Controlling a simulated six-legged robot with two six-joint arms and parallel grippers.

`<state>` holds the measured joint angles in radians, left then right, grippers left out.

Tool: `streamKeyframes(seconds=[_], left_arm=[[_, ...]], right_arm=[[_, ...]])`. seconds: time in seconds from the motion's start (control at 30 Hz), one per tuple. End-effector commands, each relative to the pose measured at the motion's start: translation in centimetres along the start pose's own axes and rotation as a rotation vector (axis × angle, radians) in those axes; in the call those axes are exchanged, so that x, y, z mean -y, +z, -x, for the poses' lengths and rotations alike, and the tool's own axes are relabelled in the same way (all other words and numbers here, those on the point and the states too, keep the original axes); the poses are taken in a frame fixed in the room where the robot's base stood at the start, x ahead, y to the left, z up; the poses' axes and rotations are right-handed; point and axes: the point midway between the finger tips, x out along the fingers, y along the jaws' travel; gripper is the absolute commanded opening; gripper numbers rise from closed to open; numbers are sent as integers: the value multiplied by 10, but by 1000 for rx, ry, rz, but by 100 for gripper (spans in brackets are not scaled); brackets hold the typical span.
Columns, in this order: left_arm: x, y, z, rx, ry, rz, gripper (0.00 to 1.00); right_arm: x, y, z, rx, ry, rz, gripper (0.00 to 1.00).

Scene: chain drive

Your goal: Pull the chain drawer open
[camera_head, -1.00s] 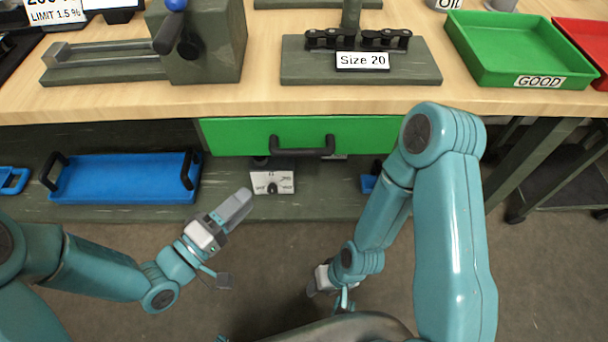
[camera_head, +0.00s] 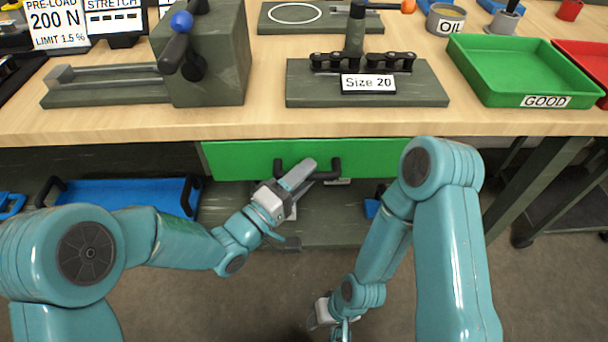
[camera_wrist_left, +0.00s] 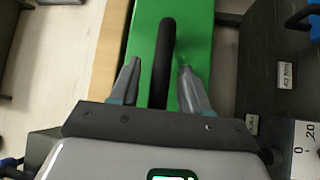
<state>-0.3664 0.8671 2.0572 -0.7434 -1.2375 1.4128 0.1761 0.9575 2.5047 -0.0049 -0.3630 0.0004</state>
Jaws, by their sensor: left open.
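The chain drawer (camera_head: 235,160) is the green-fronted drawer under the bench top, and its front looks flush beneath the bench edge. Its black bar handle (camera_head: 328,176) is partly hidden behind my left gripper (camera_head: 298,176). In the left wrist view the handle (camera_wrist_left: 163,60) runs between the two open fingers of my left gripper (camera_wrist_left: 158,85), with a gap on each side, in front of the green drawer front (camera_wrist_left: 196,40). My right gripper (camera_head: 325,315) hangs low near the floor, away from the drawer; its fingers are too hidden to judge.
A blue tray (camera_head: 120,193) with black handles lies on the lower shelf at left. On the bench top stand a Size 20 chain stand (camera_head: 420,88), a green GOOD tray (camera_head: 490,98) and a grey fixture (camera_head: 225,60). The right arm stands in front of the drawer's right end.

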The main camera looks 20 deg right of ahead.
Motion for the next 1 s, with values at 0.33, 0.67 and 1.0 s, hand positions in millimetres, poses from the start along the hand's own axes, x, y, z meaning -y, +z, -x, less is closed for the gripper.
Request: streamKeyframes(seconds=[0.33, 0.67, 1.0], left_arm=[[0, -2, -4, -1, 0, 1, 46], [0, -1, -4, -1, 0, 0, 0], [0, -1, -3, -1, 0, 0, 0]], right_arm=[[0, 0, 0, 0, 0, 0, 43], [0, 0, 0, 0, 0, 0, 43], [0, 0, -1, 0, 0, 0, 43]])
